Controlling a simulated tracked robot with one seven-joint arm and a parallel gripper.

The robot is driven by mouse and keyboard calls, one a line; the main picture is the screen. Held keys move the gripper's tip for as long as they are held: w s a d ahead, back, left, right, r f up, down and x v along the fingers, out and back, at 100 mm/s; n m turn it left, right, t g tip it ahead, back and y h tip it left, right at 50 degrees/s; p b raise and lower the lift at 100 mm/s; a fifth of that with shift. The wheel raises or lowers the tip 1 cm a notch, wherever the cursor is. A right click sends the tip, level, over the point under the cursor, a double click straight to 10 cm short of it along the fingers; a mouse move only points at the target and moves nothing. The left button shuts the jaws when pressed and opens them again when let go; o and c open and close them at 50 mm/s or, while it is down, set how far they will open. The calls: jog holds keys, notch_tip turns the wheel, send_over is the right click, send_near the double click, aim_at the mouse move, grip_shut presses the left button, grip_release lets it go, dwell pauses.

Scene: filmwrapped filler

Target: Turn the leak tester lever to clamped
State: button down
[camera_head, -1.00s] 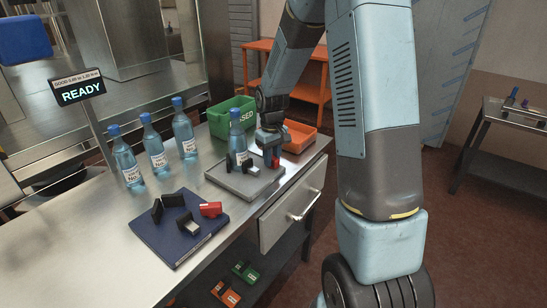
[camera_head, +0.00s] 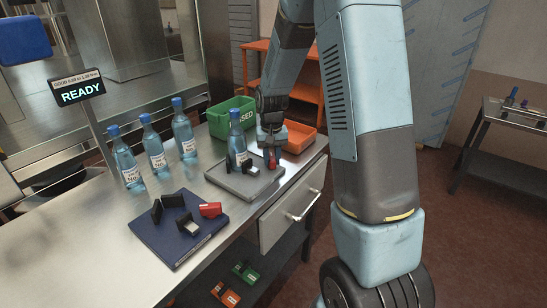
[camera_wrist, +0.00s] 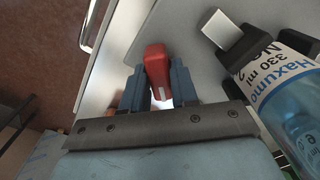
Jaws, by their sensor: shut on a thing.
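The leak tester is a grey plate (camera_head: 222,180) on the metal bench, carrying a blue bottle (camera_head: 237,132) upright and a black clamp block with a pale pad (camera_head: 250,169) close beside the bottle. A red lever (camera_head: 272,163) stands at the plate's right side. My gripper (camera_head: 270,150) is over the lever from above. In the wrist view my gripper (camera_wrist: 158,88) has its two blue-grey fingers on either side of the red lever (camera_wrist: 156,62), shut on it. The bottle (camera_wrist: 285,90) and the black block (camera_wrist: 235,40) show at right there. The lever's base is partly hidden.
Three bottles (camera_head: 154,150) stand at left by a READY display (camera_head: 80,92). A dark blue board (camera_head: 180,235) with black blocks and a red piece lies in front. A green bin (camera_head: 222,118) and an orange tray (camera_head: 299,137) stand behind the plate.

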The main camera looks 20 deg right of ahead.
aim_at(272, 157)
jog(key=shift+w, duration=0.1)
jog(key=c, duration=1)
grip_release()
jog(key=shift+o, duration=0.2)
notch_tip(272, 157, up, 14)
jog(key=shift+f, duration=0.15)
jog(key=s+r+n+t, duration=0.1)
jog(key=s+r+t, duration=0.2)
jog(key=s+r, duration=0.9)
jog(key=s+n+t, duration=0.1)
jog(key=s+t, duration=0.1)
jog(key=s, duration=1.4)
jog(key=shift+s+d+t, duration=0.25)
jog(key=shift+d+t, duration=0.05)
jog(key=shift+d, duration=0.1)
